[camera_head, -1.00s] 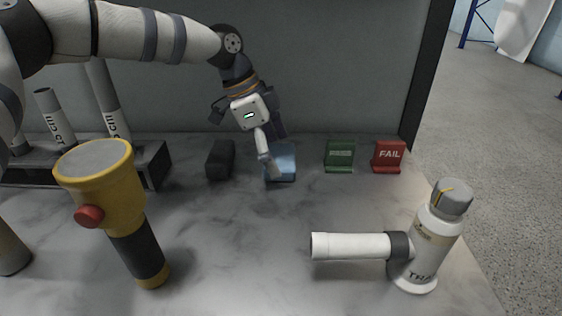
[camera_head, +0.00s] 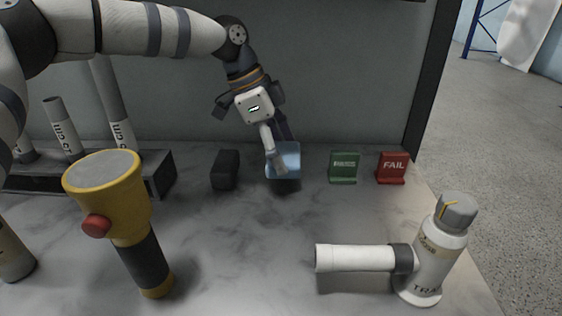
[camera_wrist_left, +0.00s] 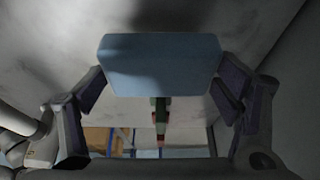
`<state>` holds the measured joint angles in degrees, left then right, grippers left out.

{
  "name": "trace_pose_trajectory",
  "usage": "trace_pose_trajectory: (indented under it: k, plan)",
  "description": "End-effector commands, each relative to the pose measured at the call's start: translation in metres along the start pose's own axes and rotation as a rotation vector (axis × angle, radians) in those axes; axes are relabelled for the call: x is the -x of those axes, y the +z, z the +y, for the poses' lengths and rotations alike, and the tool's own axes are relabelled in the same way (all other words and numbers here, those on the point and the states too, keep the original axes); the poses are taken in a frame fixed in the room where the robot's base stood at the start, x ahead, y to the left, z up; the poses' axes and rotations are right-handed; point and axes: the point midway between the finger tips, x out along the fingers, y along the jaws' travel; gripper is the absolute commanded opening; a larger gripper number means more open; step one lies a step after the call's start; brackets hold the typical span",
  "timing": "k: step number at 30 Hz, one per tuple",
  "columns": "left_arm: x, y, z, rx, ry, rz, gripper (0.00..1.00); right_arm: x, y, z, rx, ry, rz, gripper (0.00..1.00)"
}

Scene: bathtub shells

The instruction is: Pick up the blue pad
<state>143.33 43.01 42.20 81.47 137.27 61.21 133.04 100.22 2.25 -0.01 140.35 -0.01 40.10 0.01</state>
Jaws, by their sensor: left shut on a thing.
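The blue pad (camera_head: 291,158) is a light blue block at the back middle of the marble counter. My left gripper (camera_head: 279,162) is shut on it from above. The pad appears a little above the counter, with a dark shadow below it. In the left wrist view the blue pad (camera_wrist_left: 160,64) fills the space between the two fingers of my left gripper (camera_wrist_left: 162,84). One finger partly hides the pad in the head view. My right gripper is not in view.
A dark block (camera_head: 225,169) stands left of the pad. A green sign (camera_head: 344,167) and a red FAIL sign (camera_head: 392,167) stand right. A yellow flashlight (camera_head: 120,215) and a white canister with a side tube (camera_head: 432,255) stand in front. A rack (camera_head: 160,172) holds tubes at left.

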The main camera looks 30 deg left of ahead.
Motion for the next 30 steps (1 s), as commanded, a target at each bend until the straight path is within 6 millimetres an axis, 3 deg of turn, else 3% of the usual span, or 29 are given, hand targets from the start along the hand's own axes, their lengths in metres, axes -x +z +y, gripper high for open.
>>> trace_pose_trajectory:
  k: [1,3,8,16,27,28,30]
  plan:
    - [0.022,-0.001,0.009,-0.004,-0.01,0.006,0.55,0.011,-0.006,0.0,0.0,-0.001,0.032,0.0]
    - [0.047,0.0,0.021,-0.007,-0.017,0.011,0.55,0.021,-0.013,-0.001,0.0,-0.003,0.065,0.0]
    - [0.095,0.012,0.055,-0.009,-0.022,0.015,0.55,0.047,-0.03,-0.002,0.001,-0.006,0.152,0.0]
    - [0.118,0.042,0.097,0.0,-0.001,0.003,0.55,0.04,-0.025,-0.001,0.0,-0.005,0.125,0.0]
    - [0.124,0.047,0.105,0.0,0.001,0.0,0.55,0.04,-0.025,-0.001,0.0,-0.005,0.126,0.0]
    - [0.124,0.047,0.105,0.0,0.001,0.0,0.78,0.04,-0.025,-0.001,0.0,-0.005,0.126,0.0]
    - [0.124,0.047,0.105,0.0,0.001,0.0,0.62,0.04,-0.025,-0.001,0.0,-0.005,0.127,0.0]
